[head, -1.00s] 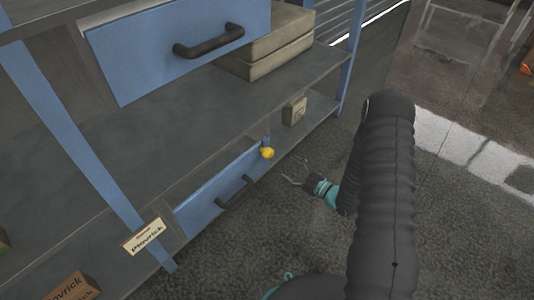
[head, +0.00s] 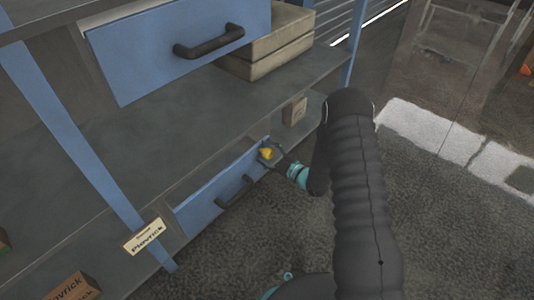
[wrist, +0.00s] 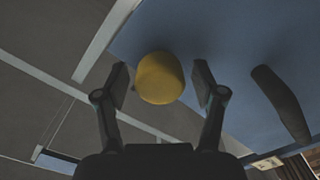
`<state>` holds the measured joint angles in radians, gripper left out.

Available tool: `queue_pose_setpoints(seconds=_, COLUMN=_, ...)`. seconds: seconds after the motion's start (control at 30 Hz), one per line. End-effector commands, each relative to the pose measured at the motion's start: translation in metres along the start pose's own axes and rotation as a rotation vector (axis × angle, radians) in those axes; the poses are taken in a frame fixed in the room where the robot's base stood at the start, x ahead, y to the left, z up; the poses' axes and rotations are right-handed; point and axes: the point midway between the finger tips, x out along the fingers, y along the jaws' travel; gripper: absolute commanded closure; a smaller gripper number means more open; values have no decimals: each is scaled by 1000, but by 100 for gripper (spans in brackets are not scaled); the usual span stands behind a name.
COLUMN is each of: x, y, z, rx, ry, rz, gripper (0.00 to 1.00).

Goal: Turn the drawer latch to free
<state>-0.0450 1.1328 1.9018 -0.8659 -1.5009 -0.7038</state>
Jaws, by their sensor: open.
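The drawer latch is a yellow knob (head: 266,153) at the upper right end of the lower blue drawer (head: 215,192). In the wrist view the yellow knob (wrist: 160,78) sits between the two open fingers of my gripper (wrist: 162,82), with a gap on both sides. In the head view my gripper (head: 274,158) is right at the knob, coming from the right, and its fingers are small and partly hard to make out. The lower drawer looks shut. The latch's mount behind the knob is mostly hidden.
The lower drawer's dark handle (head: 234,192) is left of the knob; it shows at the right in the wrist view (wrist: 281,104). A small beige box (head: 295,111) stands on the shelf above. A larger blue drawer (head: 180,45) is higher up. Open floor lies to the right.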

Motion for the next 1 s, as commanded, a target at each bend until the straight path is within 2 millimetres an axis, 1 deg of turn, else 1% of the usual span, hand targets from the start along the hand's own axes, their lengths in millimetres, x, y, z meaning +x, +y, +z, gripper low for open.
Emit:
queue_pose_setpoints(seconds=0.07, x=0, y=0, z=0, rx=0, ry=0, rz=0, gripper=31)
queue_pose_setpoints(seconds=0.1, x=0, y=0, z=0, rx=0, ry=0, rz=0, gripper=41)
queue_pose_setpoints(seconds=0.17, x=0, y=0, z=0, rx=0, ry=0, rz=0, gripper=56)
queue_pose_setpoints(seconds=0.2, x=0, y=0, z=0, rx=0, ry=0, rz=0, gripper=66)
queue_pose_setpoints(seconds=0.27, x=0, y=0, z=0, rx=0, ry=1, rz=0, gripper=81)
queue_pose_setpoints(seconds=0.3, x=0, y=0, z=0, rx=0, ry=1, rz=0, gripper=91)
queue_pose_setpoints(seconds=0.53, x=0, y=0, z=0, rx=11, ry=1, rz=0, gripper=91)
queue_pose_setpoints(seconds=0.67, x=0, y=0, z=0, rx=45, ry=1, rz=0, gripper=91)
queue_pose_setpoints(seconds=0.87, x=0, y=0, z=1, rx=158, ry=2, rz=1, gripper=91)
queue_pose_setpoints(seconds=1.0, x=0, y=1, z=2, rx=277, ry=3, rz=1, gripper=91)
